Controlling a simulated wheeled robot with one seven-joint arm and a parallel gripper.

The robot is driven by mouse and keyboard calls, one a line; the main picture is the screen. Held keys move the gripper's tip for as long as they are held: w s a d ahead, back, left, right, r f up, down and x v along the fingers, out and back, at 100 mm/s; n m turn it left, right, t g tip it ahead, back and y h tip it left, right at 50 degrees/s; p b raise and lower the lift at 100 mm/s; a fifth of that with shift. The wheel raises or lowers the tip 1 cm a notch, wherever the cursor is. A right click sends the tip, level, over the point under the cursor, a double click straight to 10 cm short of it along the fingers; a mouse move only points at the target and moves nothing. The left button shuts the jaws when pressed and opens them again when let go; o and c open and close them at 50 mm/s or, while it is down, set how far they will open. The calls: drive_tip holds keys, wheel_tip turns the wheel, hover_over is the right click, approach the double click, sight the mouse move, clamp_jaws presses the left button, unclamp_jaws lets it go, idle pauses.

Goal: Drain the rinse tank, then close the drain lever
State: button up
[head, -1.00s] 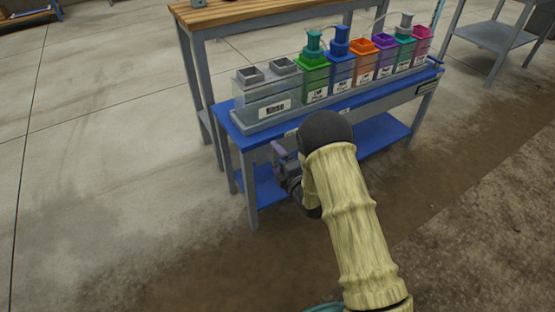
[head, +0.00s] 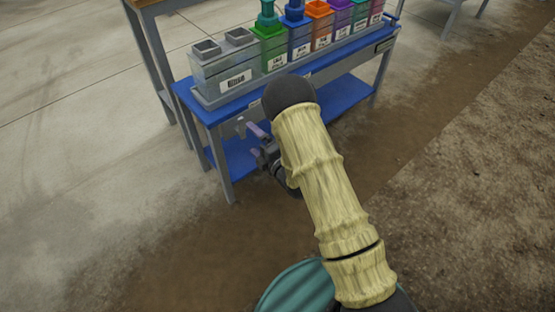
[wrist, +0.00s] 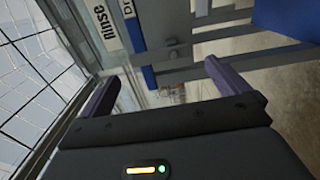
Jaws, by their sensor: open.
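The rinse tank (head: 207,76) is a clear grey box with a white label at the left end of the blue bench in the head view. Its label (wrist: 105,30) shows sideways in the wrist view, beside a partly cut-off label starting "Dr" (wrist: 130,9). My gripper (head: 254,141) is low in front of the bench's left front edge, below the tank. Its two purple fingers are apart with nothing between them in the wrist view (wrist: 162,73). I cannot make out the drain lever clearly; a small grey piece (head: 240,122) shows just beyond the fingers. The water level is unclear.
Several coloured tanks, from green (head: 271,50) to pink, stand in a row right of the rinse tank. The bench (head: 345,57) has a blue lower shelf (head: 345,93). A wooden-topped table (head: 150,5) stands behind.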

drive_tip(key=p+v, duration=0.1)
drive_tip(key=v, duration=1)
drive_tip(key=shift+s+d, duration=0.2)
drive_tip(key=shift+s, duration=0.1)
